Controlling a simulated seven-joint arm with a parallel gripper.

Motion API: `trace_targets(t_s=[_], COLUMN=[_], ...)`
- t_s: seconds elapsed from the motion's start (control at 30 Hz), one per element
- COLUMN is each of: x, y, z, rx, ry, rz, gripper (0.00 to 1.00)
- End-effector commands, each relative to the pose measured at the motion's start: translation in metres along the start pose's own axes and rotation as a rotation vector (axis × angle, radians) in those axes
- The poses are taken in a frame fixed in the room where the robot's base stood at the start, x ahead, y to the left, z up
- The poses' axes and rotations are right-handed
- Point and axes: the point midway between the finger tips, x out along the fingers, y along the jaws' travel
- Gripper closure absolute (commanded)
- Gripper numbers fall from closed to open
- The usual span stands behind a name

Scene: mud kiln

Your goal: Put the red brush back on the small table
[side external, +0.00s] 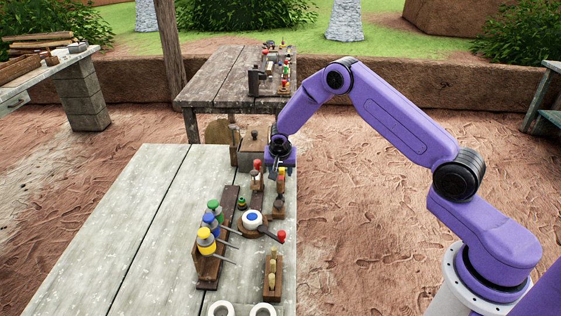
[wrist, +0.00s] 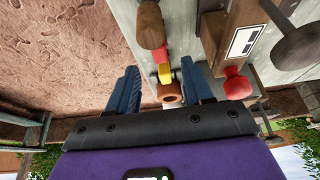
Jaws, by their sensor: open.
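My gripper (side external: 281,166) is open, low over the far right corner of the near wooden table (side external: 120,240). In the wrist view my gripper (wrist: 159,68) has its blue fingers apart, with a red-and-yellow piece (wrist: 163,74) and a brown ring-shaped end (wrist: 170,98) between them in the picture. Contact cannot be told. A red knob (wrist: 237,83) shows just right of the right finger. In the side view a red-topped tool (side external: 257,166) stands left of the gripper, and a red-tipped handle (side external: 281,237) lies nearer. I cannot tell which is the red brush.
Blue, green and yellow-topped tools (side external: 207,240) stand in a wooden rack. A round wooden piece with a white-and-blue top (side external: 252,218) and a wooden block (side external: 272,277) crowd the right edge. Another table (side external: 215,90) stands behind. The near table's left side is clear.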

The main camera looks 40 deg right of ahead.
Motion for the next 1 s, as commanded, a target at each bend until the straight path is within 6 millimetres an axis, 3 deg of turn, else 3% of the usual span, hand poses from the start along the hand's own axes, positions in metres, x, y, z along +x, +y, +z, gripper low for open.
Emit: trace_targets(t_s=[0.1, 0.3, 0.77, 0.87, 1.0], x=[-0.022, -0.049, -0.072, -0.098, -0.153], y=[-0.001, -0.001, -0.003, -0.007, -0.005], z=[-0.001, 0.000, 0.006, 0.020, 0.056], rx=[0.000, 0.000, -0.035, -0.124, -0.335], ry=[0.002, 0.001, -0.003, -0.013, -0.037], rz=[-0.001, -0.001, -0.006, -0.020, -0.052], gripper=[0.49, 0.49, 0.49, 0.49, 0.49])
